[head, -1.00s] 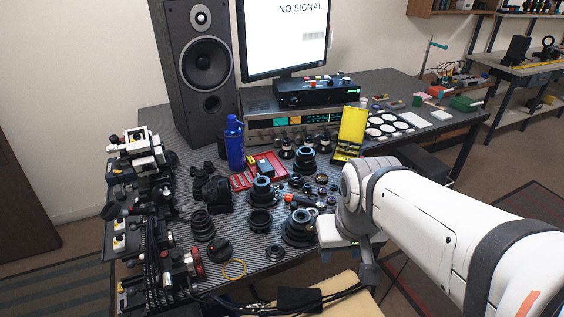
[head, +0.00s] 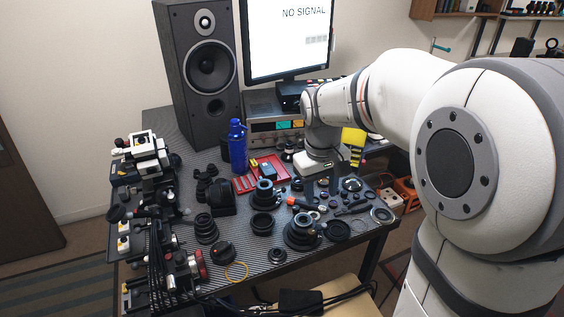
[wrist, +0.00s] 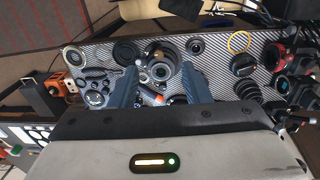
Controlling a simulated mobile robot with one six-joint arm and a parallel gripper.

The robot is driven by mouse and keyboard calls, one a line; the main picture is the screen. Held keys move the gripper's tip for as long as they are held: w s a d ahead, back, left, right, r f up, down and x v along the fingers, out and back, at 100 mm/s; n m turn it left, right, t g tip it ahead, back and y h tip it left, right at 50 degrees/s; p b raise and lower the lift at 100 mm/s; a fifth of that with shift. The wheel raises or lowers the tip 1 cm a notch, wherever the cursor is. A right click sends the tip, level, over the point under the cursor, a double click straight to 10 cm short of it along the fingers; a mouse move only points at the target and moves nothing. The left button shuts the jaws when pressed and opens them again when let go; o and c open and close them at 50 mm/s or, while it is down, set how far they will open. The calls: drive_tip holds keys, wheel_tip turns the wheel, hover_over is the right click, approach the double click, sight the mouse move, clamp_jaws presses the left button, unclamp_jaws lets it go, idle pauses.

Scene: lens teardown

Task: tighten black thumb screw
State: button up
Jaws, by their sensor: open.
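I cannot single out the black thumb screw; no part in view is clear enough to name as it. A stepped black lens assembly (head: 302,233) stands on the table's front half, and it also shows in the wrist view (wrist: 160,66), between my fingers in the picture. My gripper (head: 322,188) is open and empty, pointing down above the small parts behind that assembly. In the wrist view its two grey fingers (wrist: 160,88) are well apart, with nothing between them held. The gripper body hides part of the table there.
A second lens (head: 264,194), a blue bottle (head: 238,147) and a red tray (head: 243,184) stand left of my gripper. A yellow ring (head: 236,272) and a black knob-like part (head: 222,253) lie at the front. Small parts crowd the table, with narrow bare patches.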

drive_tip(key=w+a+f+n+g+h+p, duration=0.15)
drive_tip(key=w+f, duration=0.25)
drive_tip(key=w, duration=0.7)
drive_tip(key=n+g+p, duration=0.1)
drive_tip(key=n+g, duration=0.1)
drive_tip(key=n, duration=0.2)
approach(295, 207)
drive_tip(key=shift+h, duration=0.45)
drive_tip(key=shift+a+p+x, duration=0.2)
drive_tip(key=shift+p+x, duration=0.1)
drive_tip(key=shift+x, duration=1.7)
drive_tip(key=shift+a+p+x, duration=0.25)
drive_tip(key=shift+p+x, duration=0.05)
drive_tip(key=shift+x, duration=1.65)
drive_tip(key=shift+f, duration=0.15)
drive_tip(key=shift+w, duration=0.1)
clamp_jaws()
drive_tip(key=shift+m, duration=0.35)
